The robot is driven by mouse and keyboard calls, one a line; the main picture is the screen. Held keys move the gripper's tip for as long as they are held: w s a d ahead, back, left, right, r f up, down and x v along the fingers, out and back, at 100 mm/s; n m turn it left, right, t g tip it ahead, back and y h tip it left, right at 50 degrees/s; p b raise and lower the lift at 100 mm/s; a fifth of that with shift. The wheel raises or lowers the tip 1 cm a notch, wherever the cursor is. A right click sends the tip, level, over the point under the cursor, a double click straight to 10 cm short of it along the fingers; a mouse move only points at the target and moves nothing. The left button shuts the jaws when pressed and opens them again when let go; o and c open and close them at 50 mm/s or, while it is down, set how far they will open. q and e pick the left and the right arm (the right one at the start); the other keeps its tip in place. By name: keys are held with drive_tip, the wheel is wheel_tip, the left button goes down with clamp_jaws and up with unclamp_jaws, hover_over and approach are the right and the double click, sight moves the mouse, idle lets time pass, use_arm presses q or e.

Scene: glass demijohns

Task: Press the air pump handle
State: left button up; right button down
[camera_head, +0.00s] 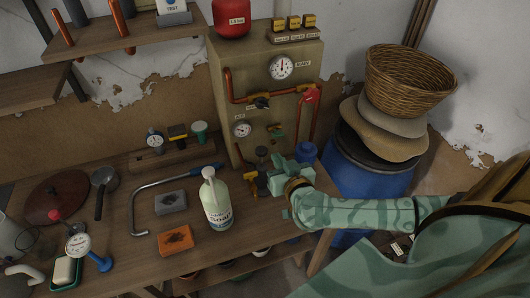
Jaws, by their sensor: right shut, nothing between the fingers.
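My right arm comes in from the right, and its green gripper (276,173) is shut and empty in front of the panel's lower part. Just left of it are a small dark upright knob (262,153) and a brass-coloured fitting (249,186); I cannot tell whether the gripper touches them. The tan panel (228,92) carries a gauge marked like "AIR" (242,130). I cannot clearly tell which part is the air pump handle. The gripper hides part of the area behind it. My left gripper is not in view.
A white soap bottle (217,203) stands close left of the gripper. An orange sponge (176,240), a grey block (171,203) and a bent metal bar (140,203) lie further left. A blue barrel (362,190) stands right of the wooden bench.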

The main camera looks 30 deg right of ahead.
idle(0.3)
drive_tip(key=b, duration=0.3)
hover_over(261, 158)
drive_tip(key=s, duration=0.3)
wheel_tip(261, 158, down, 6)
drive_tip(key=shift+w, duration=0.25)
wheel_tip(261, 158, down, 5)
drive_tip(key=shift+s+f+b, duration=0.1)
drive_tip(key=shift+b, duration=0.3)
